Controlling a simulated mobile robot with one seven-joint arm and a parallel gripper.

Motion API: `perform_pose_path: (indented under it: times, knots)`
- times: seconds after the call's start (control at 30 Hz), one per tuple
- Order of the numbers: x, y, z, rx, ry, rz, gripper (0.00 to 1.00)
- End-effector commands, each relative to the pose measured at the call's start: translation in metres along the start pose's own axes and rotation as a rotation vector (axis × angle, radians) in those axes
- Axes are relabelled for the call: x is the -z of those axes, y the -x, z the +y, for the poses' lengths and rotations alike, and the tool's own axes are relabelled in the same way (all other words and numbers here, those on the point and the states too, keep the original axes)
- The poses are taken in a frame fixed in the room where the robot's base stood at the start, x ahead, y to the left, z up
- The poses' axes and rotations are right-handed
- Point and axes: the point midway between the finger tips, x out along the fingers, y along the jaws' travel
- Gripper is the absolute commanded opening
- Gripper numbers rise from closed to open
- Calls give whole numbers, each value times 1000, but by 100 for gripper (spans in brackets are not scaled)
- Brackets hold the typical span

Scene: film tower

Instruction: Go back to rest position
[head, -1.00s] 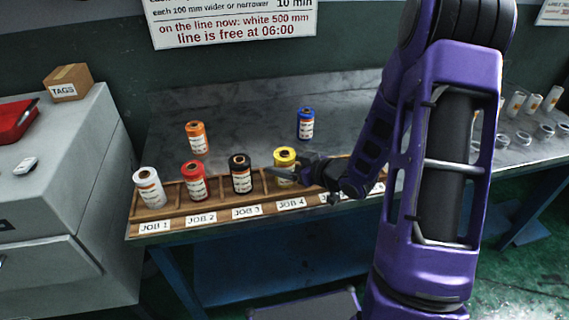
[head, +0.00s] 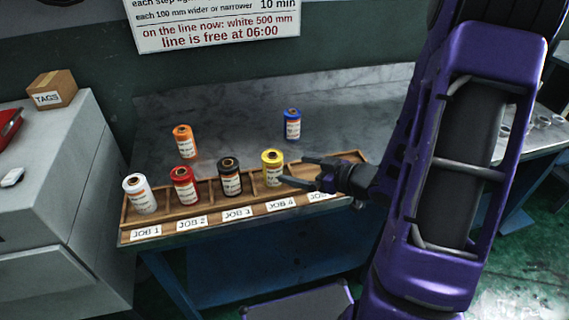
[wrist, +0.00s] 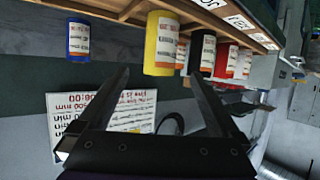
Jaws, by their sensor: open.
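My gripper (head: 293,171) is open and empty, to the right of the yellow spool (head: 272,168) in the head view. Its open jaws also show in the wrist view (wrist: 160,88), with the yellow spool (wrist: 161,43) beyond them and apart from them. The wooden job rack (head: 205,215) holds a white spool (head: 140,194) at JOB 1, a red spool (head: 185,186) at JOB 2, a black spool (head: 230,177) at JOB 3 and the yellow spool at JOB 4. The JOB 5 label is partly hidden by my arm.
An orange spool (head: 184,141) and a blue spool (head: 292,124) stand on the metal table (head: 235,120) behind the rack. A grey cabinet (head: 60,190) with a TAGS box (head: 52,89) is at left. A sign (head: 215,22) hangs above the table.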

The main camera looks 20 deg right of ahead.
Motion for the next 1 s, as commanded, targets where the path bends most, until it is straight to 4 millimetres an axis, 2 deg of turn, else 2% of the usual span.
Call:
perform_pose_path:
  times: [0.1, 0.3, 0.77, 0.87, 1.0]
  knots:
    - [0, 15, 0, -2, -1, -1, 99]
    - [0, 22, 0, 0, -1, 0, 99]
    - [0, 21, 1, 0, 7, -5, 99]
    - [4, 17, 5, -2, 39, -28, 99]
    - [18, 6, 20, -20, 132, -80, 99]
